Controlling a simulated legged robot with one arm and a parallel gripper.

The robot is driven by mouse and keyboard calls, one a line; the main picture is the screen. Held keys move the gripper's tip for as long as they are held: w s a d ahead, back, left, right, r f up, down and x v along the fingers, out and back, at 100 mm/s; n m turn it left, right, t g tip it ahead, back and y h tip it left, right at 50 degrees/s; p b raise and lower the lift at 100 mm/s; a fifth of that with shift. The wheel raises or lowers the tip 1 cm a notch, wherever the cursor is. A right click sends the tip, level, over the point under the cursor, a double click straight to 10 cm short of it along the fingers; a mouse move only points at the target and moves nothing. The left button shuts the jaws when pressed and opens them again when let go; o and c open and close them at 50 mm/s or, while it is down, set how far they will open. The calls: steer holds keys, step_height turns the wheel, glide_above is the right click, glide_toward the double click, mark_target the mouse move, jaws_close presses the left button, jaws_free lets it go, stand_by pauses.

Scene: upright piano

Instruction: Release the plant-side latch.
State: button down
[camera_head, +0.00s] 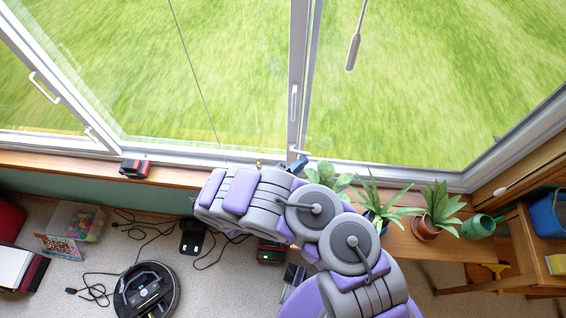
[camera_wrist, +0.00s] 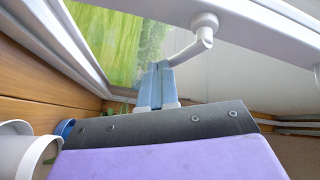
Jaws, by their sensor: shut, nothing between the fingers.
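A small white latch lever (camera_head: 301,152) sits low on the window frame by the central post, beside the potted plants. In the wrist view the latch (camera_wrist: 190,50) has a round pivot on the white frame, and its arm slants down to the left. My gripper (camera_head: 298,165) is at the sill just below the lever. In the wrist view its blue-grey fingers (camera_wrist: 156,85) are closed together with nothing between them. The fingertips are right at the lever's free end; I cannot tell whether they touch it.
Potted plants (camera_head: 437,212) and a green watering can (camera_head: 478,227) stand right of my arm. A red-and-black object (camera_head: 135,168) sits on the sill to the left. A robot vacuum (camera_head: 146,290) and cables lie on the floor. A grey pull (camera_head: 353,52) hangs before the right pane.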

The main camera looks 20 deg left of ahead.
steer(key=shift+s+a, duration=0.1)
steer(key=p+v, duration=0.4)
steer(key=v, duration=1.3)
steer(key=shift+f, duration=0.15)
steer(key=shift+s, duration=0.1)
